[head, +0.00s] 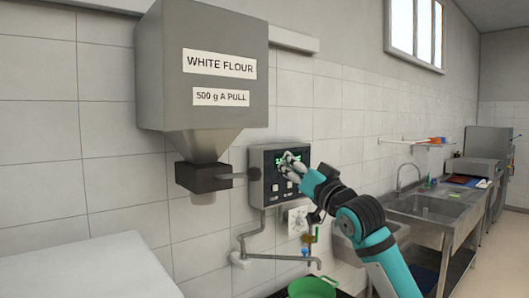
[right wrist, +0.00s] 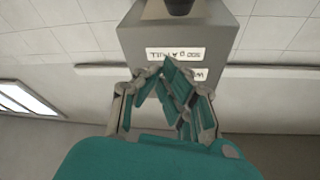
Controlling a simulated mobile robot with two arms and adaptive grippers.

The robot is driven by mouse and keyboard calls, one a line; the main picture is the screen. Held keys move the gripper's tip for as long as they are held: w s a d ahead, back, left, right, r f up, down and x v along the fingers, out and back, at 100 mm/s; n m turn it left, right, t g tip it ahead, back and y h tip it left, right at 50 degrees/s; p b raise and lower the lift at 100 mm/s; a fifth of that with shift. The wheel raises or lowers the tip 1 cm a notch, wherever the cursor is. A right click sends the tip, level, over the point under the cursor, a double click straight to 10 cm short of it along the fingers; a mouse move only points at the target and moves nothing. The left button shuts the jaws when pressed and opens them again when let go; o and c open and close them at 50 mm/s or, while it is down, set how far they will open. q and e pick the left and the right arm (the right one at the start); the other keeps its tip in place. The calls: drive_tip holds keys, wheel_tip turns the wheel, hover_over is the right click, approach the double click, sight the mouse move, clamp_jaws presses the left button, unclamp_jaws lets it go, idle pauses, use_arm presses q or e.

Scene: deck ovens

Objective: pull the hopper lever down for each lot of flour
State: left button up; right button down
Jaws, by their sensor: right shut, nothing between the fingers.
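The grey flour hopper (head: 205,115) hangs on the tiled wall, labelled "WHITE FLOUR" and "500 g A PULL". Its dark outlet block (head: 200,178) has a lever (head: 235,176) that sticks out to the right, about level, with a round dark knob (head: 254,174). My right gripper (head: 287,160) is shut and empty, to the right of the knob and apart from it in the picture, overlapping the wall control box. The right wrist view shows its closed fingers (right wrist: 177,78) and the hopper (right wrist: 185,28) upside down beyond them. My left gripper is not in view.
The control box (head: 257,190) has a green display partly hidden by my right gripper. Below are a pipe tap (head: 290,257) and a green bowl (head: 312,288). A pale worktop (head: 85,272) lies at lower left. A steel sink (head: 430,208) stands to the right.

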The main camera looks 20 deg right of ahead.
drive_tip(key=shift+r, duration=0.25)
drive_tip(key=shift+r, duration=0.1)
drive_tip(key=p+x, duration=0.7)
drive_tip(key=x, duration=0.3)
drive_tip(key=f, duration=0.1)
drive_tip(key=a+f+p, duration=0.1)
drive_tip(key=f, duration=0.2)
drive_tip(key=shift+s+a, duration=0.2)
drive_tip(key=shift+s, duration=0.1)
